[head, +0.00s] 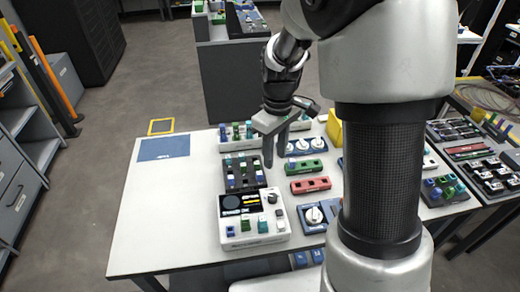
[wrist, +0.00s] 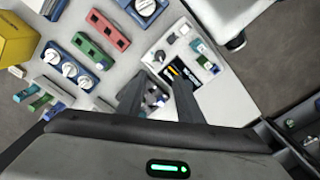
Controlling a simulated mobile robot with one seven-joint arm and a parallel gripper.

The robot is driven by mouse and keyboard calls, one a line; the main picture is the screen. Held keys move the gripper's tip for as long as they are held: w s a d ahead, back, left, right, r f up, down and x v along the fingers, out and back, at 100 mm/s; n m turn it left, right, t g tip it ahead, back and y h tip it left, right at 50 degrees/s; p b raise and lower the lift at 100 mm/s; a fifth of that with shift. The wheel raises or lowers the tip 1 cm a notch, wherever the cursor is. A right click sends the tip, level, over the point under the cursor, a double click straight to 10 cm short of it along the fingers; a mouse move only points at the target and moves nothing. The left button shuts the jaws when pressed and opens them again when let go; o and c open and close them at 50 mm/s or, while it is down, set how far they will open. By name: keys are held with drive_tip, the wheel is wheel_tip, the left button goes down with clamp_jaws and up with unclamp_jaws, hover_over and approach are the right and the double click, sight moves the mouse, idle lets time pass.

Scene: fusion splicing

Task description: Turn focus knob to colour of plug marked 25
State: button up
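My gripper (head: 275,160) is open and empty, fingers pointing down above the table's rear part. In the wrist view its two fingers (wrist: 158,85) are apart, over the dark tray and the white device. The white device (head: 254,238) has a black display (head: 240,203), a dark knob (head: 272,198) and a front row of blue and green plugs (head: 246,226). It also shows in the wrist view (wrist: 212,95). A blue unit with a large white dial (head: 313,216) stands right of it. I cannot tell which is the focus knob. The plug numbers are too small to read.
A dark tray (head: 243,174) of plugs stands behind the white device. Red (head: 310,186) and green (head: 303,167) blocks and a blue three-dial unit (head: 305,146) are to the right. A blue mat (head: 163,148) lies at the back left; the table's left side is clear.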

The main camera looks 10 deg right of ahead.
sight(273, 196)
wheel_tip(273, 196, down, 18)
drive_tip(key=shift+r+b, duration=0.2)
drive_tip(key=shift+b, duration=0.2)
drive_tip(key=shift+c, duration=0.4)
drive_tip(key=c, duration=0.7)
